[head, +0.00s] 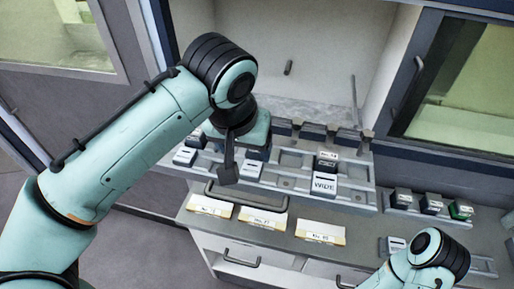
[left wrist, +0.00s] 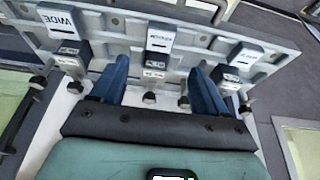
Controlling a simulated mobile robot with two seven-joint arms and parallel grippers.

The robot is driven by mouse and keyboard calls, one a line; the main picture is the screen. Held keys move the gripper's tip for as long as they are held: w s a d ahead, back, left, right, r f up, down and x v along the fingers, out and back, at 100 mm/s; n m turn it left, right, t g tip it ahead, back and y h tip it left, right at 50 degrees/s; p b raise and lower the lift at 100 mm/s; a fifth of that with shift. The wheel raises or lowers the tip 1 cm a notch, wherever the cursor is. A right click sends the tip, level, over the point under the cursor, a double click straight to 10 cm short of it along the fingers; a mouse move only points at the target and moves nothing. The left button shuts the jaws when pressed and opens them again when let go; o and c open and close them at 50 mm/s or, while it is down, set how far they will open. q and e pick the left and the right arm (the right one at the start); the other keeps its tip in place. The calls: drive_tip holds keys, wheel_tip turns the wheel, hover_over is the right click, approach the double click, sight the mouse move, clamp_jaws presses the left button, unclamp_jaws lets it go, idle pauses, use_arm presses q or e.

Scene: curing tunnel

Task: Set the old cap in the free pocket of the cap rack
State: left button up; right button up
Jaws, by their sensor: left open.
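My left gripper (head: 229,172) hangs over the left part of a long grey pocketed rack (head: 357,195). In the left wrist view its blue fingers (left wrist: 158,80) are open and apart. A small grey labelled block (left wrist: 155,60) shows between them; I cannot tell whether the fingers are around it or above it. Several dark-topped caps, one green (head: 461,210), stand in a smaller rack (head: 414,213) at the right. I cannot tell which piece is the old cap or which rack is the cap rack. My right gripper (head: 442,252) is at the lower right, its fingertips unclear.
A block marked WIDE (head: 324,183) stands in the long rack and also shows in the left wrist view (left wrist: 62,22). White label cards (head: 320,233) lie along the counter front. A drawer handle (head: 241,258) sits below. An open chamber (head: 290,50) is behind.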

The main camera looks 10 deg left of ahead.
sight(251, 168)
use_arm(q)
drive_tip(key=b+x, duration=0.1)
drive_tip(key=x, duration=0.1)
drive_tip(key=b+x, duration=0.2)
drive_tip(key=x, duration=0.1)
drive_tip(key=b+x, duration=0.1)
drive_tip(key=x, duration=0.1)
drive_tip(key=shift+s+f, duration=0.15)
drive_tip(key=shift+f, duration=0.25)
drive_tip(key=shift+w+f+b, duration=0.2)
drive_tip(key=shift+f+b, duration=0.1)
drive_tip(key=shift+f, duration=0.35)
drive_tip(key=shift+w+f, duration=0.3)
drive_tip(key=shift+f, duration=0.05)
use_arm(e)
drive_tip(key=s+f, duration=0.5)
drive_tip(key=f, duration=0.1)
drive_tip(key=shift+s+f+g, duration=0.15)
drive_tip(key=shift+s+g, duration=0.2)
drive_tip(key=shift+g, duration=0.05)
